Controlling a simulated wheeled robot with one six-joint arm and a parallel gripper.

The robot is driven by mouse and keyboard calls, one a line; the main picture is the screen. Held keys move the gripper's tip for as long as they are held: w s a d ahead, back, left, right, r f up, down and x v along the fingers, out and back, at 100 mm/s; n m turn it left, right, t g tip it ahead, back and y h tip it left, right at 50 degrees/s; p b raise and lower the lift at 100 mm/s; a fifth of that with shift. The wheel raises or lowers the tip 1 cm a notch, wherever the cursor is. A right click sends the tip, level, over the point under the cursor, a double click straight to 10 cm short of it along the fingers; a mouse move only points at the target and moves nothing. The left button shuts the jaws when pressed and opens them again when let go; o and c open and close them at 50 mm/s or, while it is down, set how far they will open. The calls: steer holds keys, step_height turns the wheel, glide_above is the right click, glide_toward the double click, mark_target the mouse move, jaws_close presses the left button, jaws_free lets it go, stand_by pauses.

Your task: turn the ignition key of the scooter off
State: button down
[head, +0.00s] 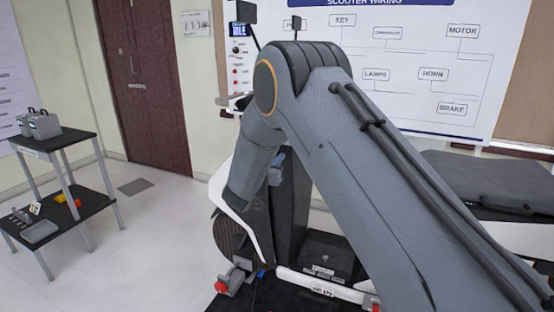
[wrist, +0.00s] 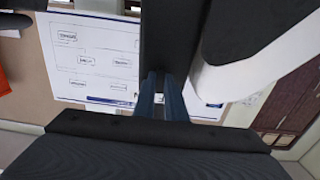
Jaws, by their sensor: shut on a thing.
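The scooter (head: 290,208) stands in front of me, with its dark inner shield and white front panel partly behind my arm. My gripper (head: 276,168) is at the upper part of that shield, mostly covered by my arm. In the wrist view, its two narrow blue fingers (wrist: 163,92) are close together and reach to a dark part of the scooter (wrist: 168,40). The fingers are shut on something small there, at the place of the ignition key. The key itself is hidden, so its angle cannot be told.
A wiring poster (head: 400,75) hangs on the wall behind. A small panel with a lit display (head: 238,30) is beside it. A two-level shelf stand (head: 65,145) is at the left. The floor between stand and scooter is clear.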

stand_by(0.3)
steer(key=c, duration=1.8)
jaws_free()
steer(key=b+v, duration=0.2)
steer(key=v, duration=0.6)
